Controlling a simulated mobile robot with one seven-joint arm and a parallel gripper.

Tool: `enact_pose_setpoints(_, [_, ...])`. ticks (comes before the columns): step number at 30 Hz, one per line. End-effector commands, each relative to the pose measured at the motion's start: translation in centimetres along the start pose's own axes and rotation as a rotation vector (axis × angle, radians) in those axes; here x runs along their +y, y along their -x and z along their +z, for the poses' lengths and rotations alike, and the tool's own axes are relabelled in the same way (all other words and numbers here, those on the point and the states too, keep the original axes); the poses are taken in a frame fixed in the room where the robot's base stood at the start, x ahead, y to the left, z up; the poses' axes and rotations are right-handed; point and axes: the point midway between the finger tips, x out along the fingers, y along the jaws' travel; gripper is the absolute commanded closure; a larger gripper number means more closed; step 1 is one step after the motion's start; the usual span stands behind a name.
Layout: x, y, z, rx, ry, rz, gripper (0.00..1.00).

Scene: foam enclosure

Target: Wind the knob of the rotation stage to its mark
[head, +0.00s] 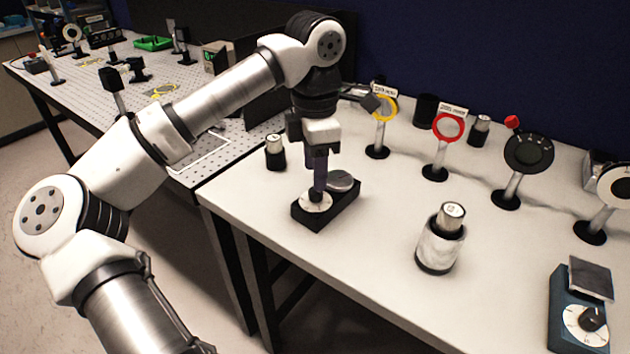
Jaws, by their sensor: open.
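The rotation stage (325,214) is a low black block near the left front edge of the white table. A small dark knob sits at the dial's centre, mostly hidden by my fingers. My gripper (317,188) points straight down over the dial, its dark fingertips at the knob. The fingers are open, and I cannot tell whether they touch the knob. The dial's mark is too small to make out.
A blue device (565,310) with its own dial stands at the front right. A white-and-black jar (438,245) stands right of the stage. A small weight (275,152) stands behind it to the left. A yellow ring (384,108) and red ring (447,127) stand on posts behind.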

Motion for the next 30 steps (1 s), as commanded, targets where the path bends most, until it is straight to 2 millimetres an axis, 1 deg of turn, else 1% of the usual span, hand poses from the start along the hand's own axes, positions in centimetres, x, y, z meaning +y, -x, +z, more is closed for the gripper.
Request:
enact_pose_setpoints(1, [-0.1,-0.9,0.0,0.000,-0.001,-0.004,0.54])
enact_pose_setpoints(3, [-0.1,-2.0,0.0,-0.001,-0.001,-0.003,0.54])
enact_pose_setpoints(6, [0.0,-3.2,0.0,-0.001,0.000,-0.002,0.54])
enact_pose_setpoints(9, [0.0,-3.9,0.0,-0.001,-0.001,-0.001,0.54])
enact_pose_setpoints(13, [0.0,-4.2,0.0,-0.001,-0.001,0.000,0.54])
enact_pose_setpoints(19, [0.0,-4.3,0.0,-0.001,0.000,0.000,0.54])
enact_pose_setpoints(20, [0.0,-4.3,0.0,-0.001,-0.001,0.000,0.57])
enact_pose_setpoints(27, [0.0,-4.2,0.0,-0.001,-0.001,0.000,0.88])
enact_pose_setpoints(30, [0.0,-4.2,0.0,-0.001,-0.001,0.000,0.98])
